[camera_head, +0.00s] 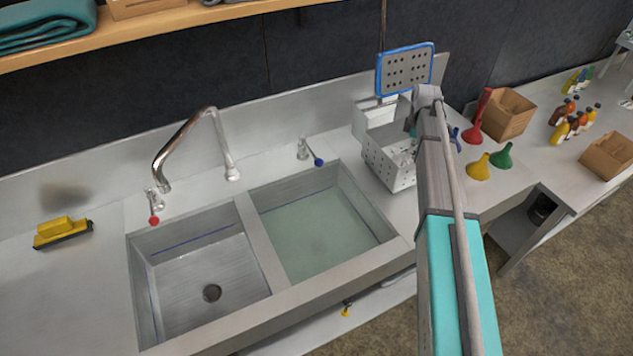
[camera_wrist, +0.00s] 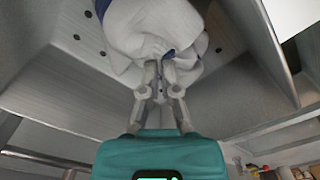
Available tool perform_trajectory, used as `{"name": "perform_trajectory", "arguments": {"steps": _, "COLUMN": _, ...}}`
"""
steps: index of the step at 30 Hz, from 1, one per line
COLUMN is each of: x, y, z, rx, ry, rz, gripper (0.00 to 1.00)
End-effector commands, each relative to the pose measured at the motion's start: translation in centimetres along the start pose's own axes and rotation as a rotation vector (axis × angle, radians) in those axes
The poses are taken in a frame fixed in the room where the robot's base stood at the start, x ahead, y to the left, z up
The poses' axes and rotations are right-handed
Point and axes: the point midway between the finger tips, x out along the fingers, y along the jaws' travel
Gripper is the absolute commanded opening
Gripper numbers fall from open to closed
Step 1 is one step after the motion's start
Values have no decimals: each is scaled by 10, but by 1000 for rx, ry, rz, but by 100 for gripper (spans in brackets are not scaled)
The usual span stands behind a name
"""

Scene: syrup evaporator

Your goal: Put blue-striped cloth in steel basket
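The blue-striped cloth (camera_wrist: 155,30) is a bunched white bundle with dark blue bands, at the top middle of the wrist view. My gripper (camera_wrist: 167,68) has its fingertips close together on a fold of the cloth. The steel basket (camera_head: 384,166) stands on the counter right of the sinks in the head view. Its perforated grey wall (camera_wrist: 75,65) surrounds the cloth in the wrist view. My arm covers the basket's right side in the head view. I cannot tell whether the cloth touches the basket floor.
A blue-edged perforated panel (camera_head: 405,69) stands behind the basket. A faucet (camera_head: 190,145) rises behind the two sinks (camera_head: 205,280). Red (camera_head: 477,122), yellow (camera_head: 479,168) and green (camera_head: 502,157) funnels and a cardboard box (camera_head: 508,114) are to the right.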

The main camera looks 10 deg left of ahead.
Motion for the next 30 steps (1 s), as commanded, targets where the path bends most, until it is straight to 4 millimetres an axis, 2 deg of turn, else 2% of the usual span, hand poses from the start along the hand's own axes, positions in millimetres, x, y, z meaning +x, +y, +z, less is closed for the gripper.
{"name": "perform_trajectory", "arguments": {"steps": 1, "x": 8, "y": 0, "z": 0, "rx": 0, "ry": 0, "rz": 0, "gripper": 0}}
{"name": "perform_trajectory", "arguments": {"steps": 6, "x": 16, "y": 1, "z": -1, "rx": 0, "ry": 0, "rz": 0, "gripper": 0}}
{"name": "perform_trajectory", "arguments": {"steps": 17, "x": 17, "y": 1, "z": -1, "rx": 0, "ry": 0, "rz": 0, "gripper": 0}}
{"name": "perform_trajectory", "arguments": {"steps": 18, "x": 17, "y": 1, "z": -1, "rx": 0, "ry": 0, "rz": 0, "gripper": 10}}
{"name": "perform_trajectory", "arguments": {"steps": 23, "x": 17, "y": 1, "z": -1, "rx": 0, "ry": 0, "rz": 0, "gripper": 40}}
{"name": "perform_trajectory", "arguments": {"steps": 24, "x": 17, "y": 1, "z": -1, "rx": 0, "ry": 0, "rz": 0, "gripper": 43}}
{"name": "perform_trajectory", "arguments": {"steps": 30, "x": 17, "y": 1, "z": -1, "rx": 0, "ry": 0, "rz": 0, "gripper": 43}}
